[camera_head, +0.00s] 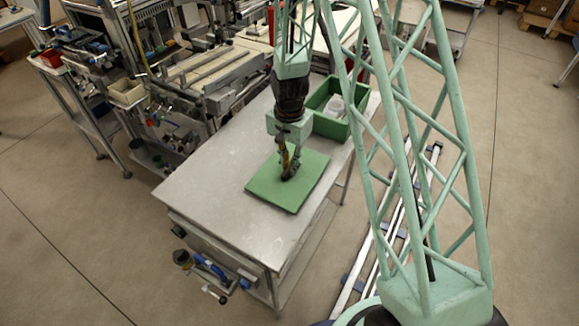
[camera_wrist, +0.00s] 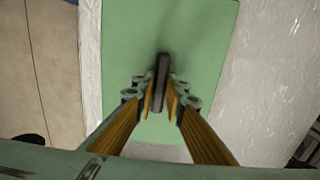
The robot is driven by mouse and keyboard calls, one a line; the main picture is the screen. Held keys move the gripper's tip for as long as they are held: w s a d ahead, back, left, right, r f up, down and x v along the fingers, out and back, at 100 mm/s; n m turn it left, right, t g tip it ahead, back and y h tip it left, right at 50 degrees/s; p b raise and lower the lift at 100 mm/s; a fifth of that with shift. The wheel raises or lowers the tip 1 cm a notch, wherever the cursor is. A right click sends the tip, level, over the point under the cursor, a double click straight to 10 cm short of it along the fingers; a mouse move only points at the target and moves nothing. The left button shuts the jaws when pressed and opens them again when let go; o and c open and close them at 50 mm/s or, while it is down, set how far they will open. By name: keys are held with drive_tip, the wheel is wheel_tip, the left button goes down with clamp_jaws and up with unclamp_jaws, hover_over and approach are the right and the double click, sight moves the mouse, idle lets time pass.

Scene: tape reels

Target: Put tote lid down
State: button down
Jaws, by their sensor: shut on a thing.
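The tote lid (camera_head: 270,187) is a flat green rectangular panel at the front right part of the metal table. It also shows in the wrist view (camera_wrist: 205,45), with a dark upright handle (camera_wrist: 161,80) at its middle. My gripper (camera_head: 288,176) is above the lid's middle, and in the wrist view its two fingers (camera_wrist: 161,98) are closed around the handle. The lid looks level and at or very near the tabletop; I cannot tell whether it touches. The green tote (camera_head: 323,124) stands open behind the lid, with pale items inside partly hidden by my arm.
The metal table (camera_head: 205,185) is clear to the left of the lid. A machine with rails and shelves (camera_head: 215,80) stands behind the table. My lattice arm passes over the table's right side. A white rail (camera_head: 385,245) lies on the floor at right.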

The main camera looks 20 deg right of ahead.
sight(289, 167)
drive_tip(key=shift+f, duration=0.25)
drive_tip(key=c, duration=2.6)
unclamp_jaws()
drive_tip(key=shift+c, duration=0.2)
drive_tip(key=shift+r, duration=0.2)
wheel_tip(289, 167, up, 12)
drive_tip(key=shift+r, duration=0.1)
